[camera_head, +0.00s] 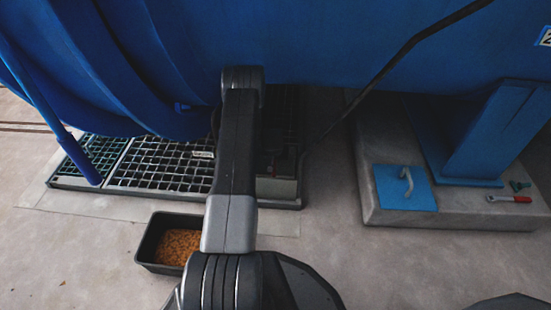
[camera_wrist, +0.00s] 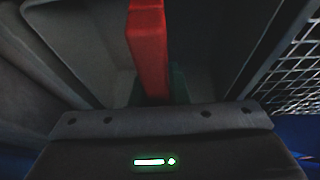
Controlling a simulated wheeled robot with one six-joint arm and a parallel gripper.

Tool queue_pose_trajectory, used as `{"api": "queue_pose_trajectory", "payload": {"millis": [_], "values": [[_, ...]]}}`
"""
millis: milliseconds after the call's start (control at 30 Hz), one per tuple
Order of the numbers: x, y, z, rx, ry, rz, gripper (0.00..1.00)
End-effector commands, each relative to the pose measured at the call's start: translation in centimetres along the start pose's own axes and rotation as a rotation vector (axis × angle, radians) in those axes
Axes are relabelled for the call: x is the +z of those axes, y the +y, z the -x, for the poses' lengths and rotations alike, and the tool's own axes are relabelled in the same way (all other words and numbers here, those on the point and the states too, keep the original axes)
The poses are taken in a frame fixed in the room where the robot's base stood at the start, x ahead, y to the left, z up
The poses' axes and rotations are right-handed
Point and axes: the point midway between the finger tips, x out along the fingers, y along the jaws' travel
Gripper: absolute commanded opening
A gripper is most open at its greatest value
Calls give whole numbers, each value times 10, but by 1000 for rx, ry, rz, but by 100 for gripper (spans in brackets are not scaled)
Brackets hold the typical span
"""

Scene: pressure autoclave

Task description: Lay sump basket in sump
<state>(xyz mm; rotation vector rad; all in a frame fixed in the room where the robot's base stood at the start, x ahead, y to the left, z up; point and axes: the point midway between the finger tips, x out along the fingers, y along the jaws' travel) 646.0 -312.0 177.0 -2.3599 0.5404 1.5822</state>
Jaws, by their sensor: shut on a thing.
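My gripper (camera_wrist: 155,95) is shut on a red bar (camera_wrist: 148,50) in the wrist view. The bar looks like the sump basket's handle, with a dark green part at its lower end. Pale grey walls stand around it, seemingly the sump (camera_wrist: 75,60), though I cannot tell how deep the basket sits. In the head view my arm reaches over the right end of the floor grating (camera_head: 160,165), and its end hides most of that spot. The basket's body is not clearly visible.
A black tray of orange-brown granules (camera_head: 147,262) stands on the floor before the grating. A blue plate with a handle (camera_head: 405,190) and a red-handled wrench (camera_head: 510,199) lie on the concrete plinth (camera_head: 375,214) at right. The blue vessel (camera_head: 330,40) hangs overhead.

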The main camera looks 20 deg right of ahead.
Motion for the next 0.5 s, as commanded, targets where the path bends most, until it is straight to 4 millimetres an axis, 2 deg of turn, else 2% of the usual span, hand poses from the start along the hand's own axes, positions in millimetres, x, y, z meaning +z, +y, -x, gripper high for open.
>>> {"api": "queue_pose_trajectory", "payload": {"millis": [500], "values": [[4,0,-12,0,2,0,0]]}}
